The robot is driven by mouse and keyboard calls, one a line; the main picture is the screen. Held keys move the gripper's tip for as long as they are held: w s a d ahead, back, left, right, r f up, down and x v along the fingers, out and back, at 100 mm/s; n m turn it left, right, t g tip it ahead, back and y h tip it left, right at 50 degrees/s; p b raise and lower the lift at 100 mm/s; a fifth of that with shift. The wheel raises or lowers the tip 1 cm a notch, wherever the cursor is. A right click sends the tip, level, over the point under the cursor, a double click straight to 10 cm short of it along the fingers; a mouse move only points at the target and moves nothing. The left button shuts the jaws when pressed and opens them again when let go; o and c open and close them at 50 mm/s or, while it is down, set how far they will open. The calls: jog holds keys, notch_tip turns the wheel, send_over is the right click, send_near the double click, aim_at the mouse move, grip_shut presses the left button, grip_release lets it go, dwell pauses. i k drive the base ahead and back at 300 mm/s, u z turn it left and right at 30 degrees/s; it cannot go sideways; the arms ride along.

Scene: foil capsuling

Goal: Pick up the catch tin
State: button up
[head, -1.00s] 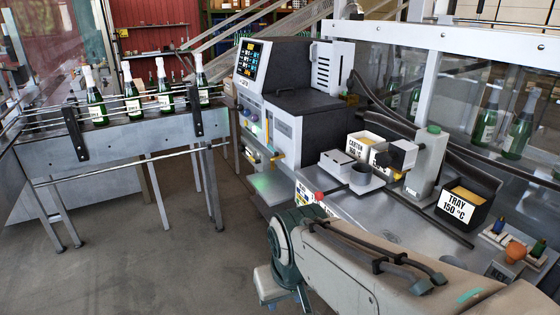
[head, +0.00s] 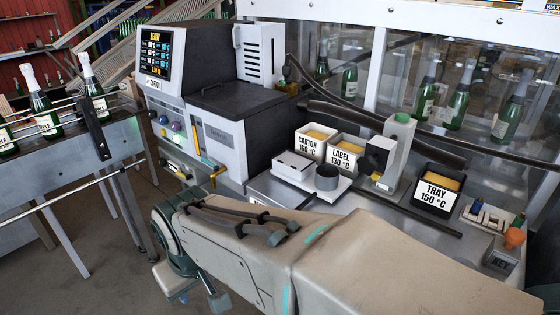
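The task's catch tin appears to be the small dark grey round cup (head: 327,178). It stands upright on the right part of a low white scale-like stand (head: 345,186) on the metal bench, right of a white box. Its inside is too small to read. The cup stands apart from the visible part of my arm.
Behind the cup are the CARTON bin (head: 314,143) and LABEL bin (head: 345,154). A grey-white post device (head: 397,150) stands right of it, then the TRAY bin (head: 437,192). A glue machine (head: 215,120) stands left. Dark hoses cross behind. A conveyor with bottles (head: 60,165) is far left.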

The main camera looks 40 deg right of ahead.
aim_at(327, 176)
jog(key=z, duration=0.8)
jog(key=i, duration=0.8)
jog(key=z, duration=0.85)
